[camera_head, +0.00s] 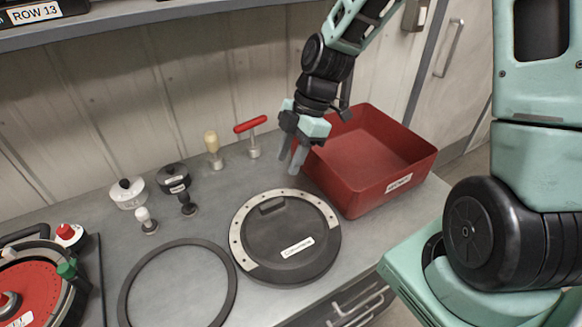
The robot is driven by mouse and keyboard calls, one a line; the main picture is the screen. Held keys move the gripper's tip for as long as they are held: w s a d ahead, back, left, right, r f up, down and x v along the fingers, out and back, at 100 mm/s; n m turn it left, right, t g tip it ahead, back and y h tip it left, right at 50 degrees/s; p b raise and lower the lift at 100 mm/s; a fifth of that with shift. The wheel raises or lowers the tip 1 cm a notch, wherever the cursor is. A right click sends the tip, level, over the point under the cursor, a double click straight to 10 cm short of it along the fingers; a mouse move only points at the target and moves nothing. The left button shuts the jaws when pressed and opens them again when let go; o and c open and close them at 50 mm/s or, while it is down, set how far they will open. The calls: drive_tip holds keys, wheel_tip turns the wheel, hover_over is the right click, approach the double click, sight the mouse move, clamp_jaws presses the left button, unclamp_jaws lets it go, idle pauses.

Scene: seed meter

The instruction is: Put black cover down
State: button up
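The black cover (283,247) is a round dark disc with a white label near its front and a raised block near its back. It lies flat on the grey worktop, and a pale rim with small holes shows around its back and left edge. I cannot tell whether that rim is part of the cover or lies under it. My gripper (291,163) is above and behind the cover, close to the red bin's left side, pointing down. Its two fingers are apart with nothing seen held between them. It does not touch the cover.
A red bin (413,163) stands right of the cover. A thin black ring (226,258) lies left of it. Several small knobbed parts and a red T-handle tool (251,125) stand behind. A red round device (35,290) sits at far left.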

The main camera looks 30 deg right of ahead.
drive_tip(key=s+a+r+m+h, duration=0.1)
drive_tip(key=s+a+r+m, duration=0.1)
drive_tip(key=s, duration=0.4)
drive_tip(key=s+a+r+m+h, duration=0.1)
drive_tip(key=s+a+r+m, duration=0.2)
drive_tip(key=s, duration=0.4)
drive_tip(key=s+a+r+m+h, duration=0.1)
drive_tip(key=s+a+r+m, duration=0.1)
drive_tip(key=s+a+m, duration=0.3)
drive_tip(key=shift+s+a+r+h, duration=0.3)
drive_tip(key=shift+s+a+h, duration=0.1)
drive_tip(key=shift+s+a, duration=0.35)
drive_tip(key=shift+s+d+f, duration=0.1)
drive_tip(key=shift+f+b, duration=0.7)
drive_tip(key=shift+b, duration=0.1)
